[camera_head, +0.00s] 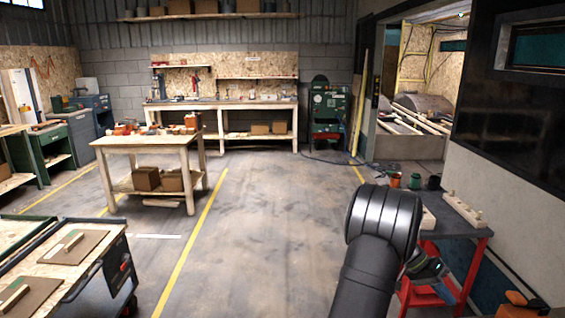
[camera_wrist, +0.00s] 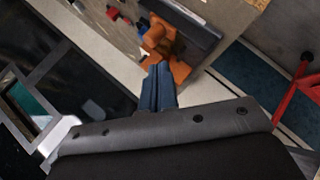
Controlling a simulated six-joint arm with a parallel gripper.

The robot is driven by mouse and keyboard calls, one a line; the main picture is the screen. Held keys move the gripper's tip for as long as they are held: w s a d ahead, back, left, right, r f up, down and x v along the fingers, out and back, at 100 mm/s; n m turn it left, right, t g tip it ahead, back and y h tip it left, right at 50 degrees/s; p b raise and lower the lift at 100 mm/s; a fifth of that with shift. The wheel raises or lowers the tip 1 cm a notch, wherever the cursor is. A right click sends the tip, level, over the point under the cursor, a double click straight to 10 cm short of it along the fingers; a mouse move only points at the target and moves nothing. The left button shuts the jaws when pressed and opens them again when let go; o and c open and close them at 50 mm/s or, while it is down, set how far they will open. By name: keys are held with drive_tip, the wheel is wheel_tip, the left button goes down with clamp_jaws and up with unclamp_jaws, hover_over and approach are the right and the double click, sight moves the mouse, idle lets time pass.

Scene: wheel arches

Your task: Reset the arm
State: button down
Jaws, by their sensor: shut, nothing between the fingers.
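My arm (camera_head: 375,240), black, rises from the bottom of the head view and bends in front of the small dark table. My gripper (camera_wrist: 160,75) shows in the wrist view as two dark blue fingers pressed together with nothing between them. In the head view the arm hides most of the gripper. In the wrist view the fingertips overlap orange items (camera_wrist: 163,45) in the picture; I cannot tell whether they touch.
A dark table (camera_head: 455,226) with red legs stands right of my arm, bearing a pale block (camera_head: 463,209) and small pots. A cart (camera_head: 75,280) stands at the lower left. A wooden workbench (camera_head: 150,142) stands behind it. The middle floor (camera_head: 260,220) is clear.

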drive_tip(key=shift+s+d+r+m+t+y, duration=0.15)
drive_tip(key=shift+d+r+m+t+y, duration=0.3)
drive_tip(key=shift+r, duration=0.35)
drive_tip(key=shift+s+d+r+m+t+y, duration=0.2)
drive_tip(key=shift+d+r+m+t+y, duration=0.15)
drive_tip(key=shift+r+m, duration=0.35)
drive_tip(key=shift+s+d+r+m+t+y, duration=0.15)
drive_tip(key=shift+d+r+m+t+y, duration=0.25)
drive_tip(key=shift+r, duration=0.5)
drive_tip(key=shift+a, duration=0.1)
drive_tip(key=c, duration=0.9)
unclamp_jaws()
drive_tip(key=o, duration=0.4)
drive_tip(key=shift+s+d, duration=0.2)
drive_tip(key=shift+d, duration=0.1)
drive_tip(key=o, duration=0.5)
drive_tip(key=s+d+r+m+t+y, duration=0.1)
drive_tip(key=s+d+r+m+y, duration=0.1)
drive_tip(key=d, duration=0.4)
drive_tip(key=shift+s+t+y, duration=0.3)
drive_tip(key=shift+s+y, duration=0.3)
drive_tip(key=shift+y, duration=0.1)
drive_tip(key=s+d+r+t+y, duration=0.2)
drive_tip(key=s+d+r+t, duration=0.1)
drive_tip(key=d+r, duration=0.15)
wheel_tip(320, 180, down, 10)
drive_tip(key=shift+d+m, duration=0.4)
drive_tip(key=shift+m, duration=0.05)
